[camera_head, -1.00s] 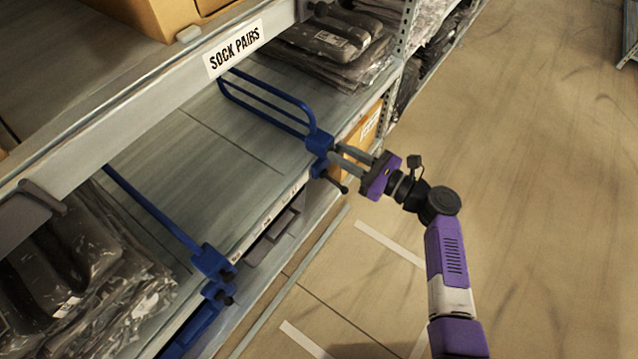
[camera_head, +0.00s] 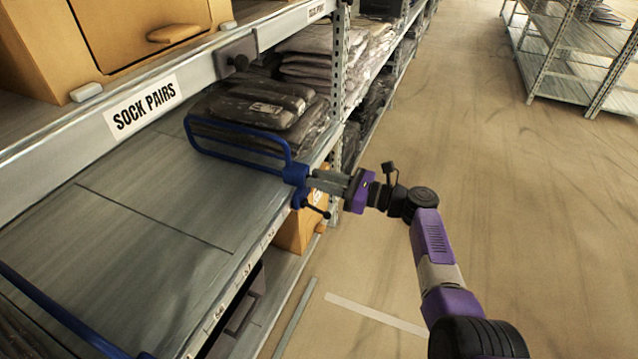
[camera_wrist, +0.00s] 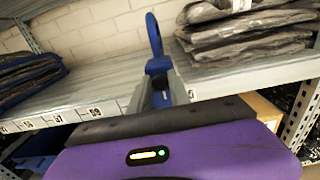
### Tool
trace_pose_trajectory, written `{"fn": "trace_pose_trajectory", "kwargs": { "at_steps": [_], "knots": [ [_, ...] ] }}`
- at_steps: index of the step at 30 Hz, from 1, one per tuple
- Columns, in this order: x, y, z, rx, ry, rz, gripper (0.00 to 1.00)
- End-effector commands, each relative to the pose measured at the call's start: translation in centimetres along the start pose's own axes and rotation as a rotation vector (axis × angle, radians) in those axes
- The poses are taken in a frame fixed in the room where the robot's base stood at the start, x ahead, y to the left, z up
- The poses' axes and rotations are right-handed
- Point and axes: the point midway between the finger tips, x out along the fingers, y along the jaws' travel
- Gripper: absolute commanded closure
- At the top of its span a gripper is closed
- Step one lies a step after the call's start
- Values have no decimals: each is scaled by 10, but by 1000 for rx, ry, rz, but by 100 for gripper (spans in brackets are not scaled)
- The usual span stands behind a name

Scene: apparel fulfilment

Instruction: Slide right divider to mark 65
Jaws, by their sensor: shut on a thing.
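The right divider (camera_head: 240,153) is a blue wire loop on the grey shelf, with a blue clamp (camera_head: 297,174) on the shelf's front edge. My gripper (camera_head: 313,180) is shut on this clamp from the aisle side. Numbered marks run along the shelf edge (camera_wrist: 118,105). A 59 and a 57 can be read to the left of the clamp in the wrist view. The mark at the clamp itself cannot be read.
Bagged dark garments (camera_head: 262,108) are stacked just beyond the divider, close to its loop. A perforated upright post (camera_head: 340,90) stands past the clamp. A second blue divider (camera_head: 60,315) is at lower left. The shelf between the dividers is clear. A cardboard box (camera_head: 296,233) sits below.

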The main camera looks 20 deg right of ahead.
Motion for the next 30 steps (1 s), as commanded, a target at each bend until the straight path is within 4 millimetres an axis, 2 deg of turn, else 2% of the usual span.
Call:
{"fn": "trace_pose_trajectory", "kwargs": {
  "at_steps": [1,5,6,9,20,23,30],
  "knots": [
    [-1,-5,0,-2,2,-17,100],
    [-1,-6,1,-3,2,-18,100],
    [-1,-6,1,-3,2,-18,73],
    [-1,-6,1,-3,2,-17,56],
    [-4,-4,1,-1,1,-12,56],
    [-15,-4,2,-1,1,-14,56],
    [-55,-4,3,-1,2,-16,56]
  ]
}}
